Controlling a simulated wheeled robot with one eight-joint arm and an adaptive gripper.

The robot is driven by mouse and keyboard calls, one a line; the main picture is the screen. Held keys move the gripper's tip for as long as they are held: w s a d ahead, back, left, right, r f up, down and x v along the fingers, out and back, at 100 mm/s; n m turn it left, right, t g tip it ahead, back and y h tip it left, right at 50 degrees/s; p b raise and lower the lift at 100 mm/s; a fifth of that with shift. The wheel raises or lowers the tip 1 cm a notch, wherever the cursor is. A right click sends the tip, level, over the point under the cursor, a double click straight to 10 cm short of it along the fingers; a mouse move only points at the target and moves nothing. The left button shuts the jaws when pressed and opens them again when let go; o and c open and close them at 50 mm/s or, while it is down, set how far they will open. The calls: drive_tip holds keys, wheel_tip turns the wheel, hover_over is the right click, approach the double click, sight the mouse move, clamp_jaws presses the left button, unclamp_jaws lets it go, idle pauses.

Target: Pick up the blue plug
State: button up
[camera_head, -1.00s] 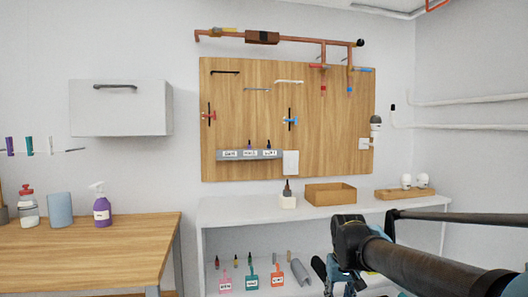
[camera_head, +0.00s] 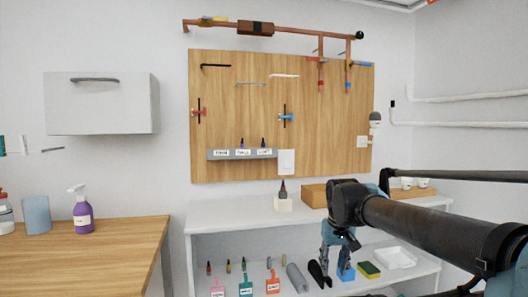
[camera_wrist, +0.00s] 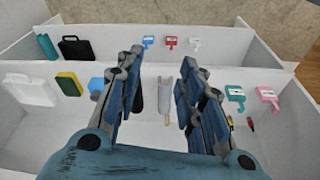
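No thing is plain to me as the blue plug. Small dark bluish or purple upright pieces (camera_head: 263,143) stand in the labelled grey rack (camera_head: 219,155) on the wall board. A blue item (camera_head: 346,272) lies on the lower shelf behind my gripper (camera_head: 334,268); the wrist view shows a blue item (camera_wrist: 97,84) partly hidden by the left finger. My gripper (camera_wrist: 163,68) is open and empty over the lower shelf, its fingers apart. A grey cylinder (camera_wrist: 163,95) lies below, seen between the fingers, apart from them as far as I can tell.
A yellow-green sponge (camera_head: 370,270) and a white tray (camera_head: 397,257) lie on the lower shelf. Labelled tags (camera_head: 246,286) and small upright pieces (camera_head: 228,267) stand to the left. A wooden box (camera_head: 314,194) sits on the upper shelf. The wooden table (camera_head: 100,248) is at left.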

drive_tip(key=w+a+r, duration=0.3)
drive_tip(key=w+r, duration=0.2)
drive_tip(key=r, duration=0.3)
drive_tip(key=w+a+r+n+t, duration=0.1)
drive_tip(key=w+a+r, duration=0.1)
drive_tip(key=w+r, duration=0.35)
drive_tip(key=w+a+r, duration=0.3)
drive_tip(key=r, duration=0.6)
drive_tip(key=n+y, duration=0.1)
drive_tip(key=n, duration=0.1)
approach(263, 140)
drive_tip(key=s+d+f, duration=0.3)
drive_tip(key=s+f, duration=0.2)
drive_tip(key=s, duration=0.4)
drive_tip(key=shift+t, duration=0.3)
drive_tip(key=w+a, duration=0.1)
drive_tip(key=w, duration=0.2)
drive_tip(key=w+a, duration=0.1)
drive_tip(key=w, duration=0.3)
drive_tip(key=w+a, duration=0.1)
drive_tip(key=w, duration=0.3)
drive_tip(key=shift+a, duration=0.2)
drive_tip(key=shift+x, duration=2.4)
drive_tip(key=shift+c, duration=0.2)
drive_tip(key=c, duration=0.8)
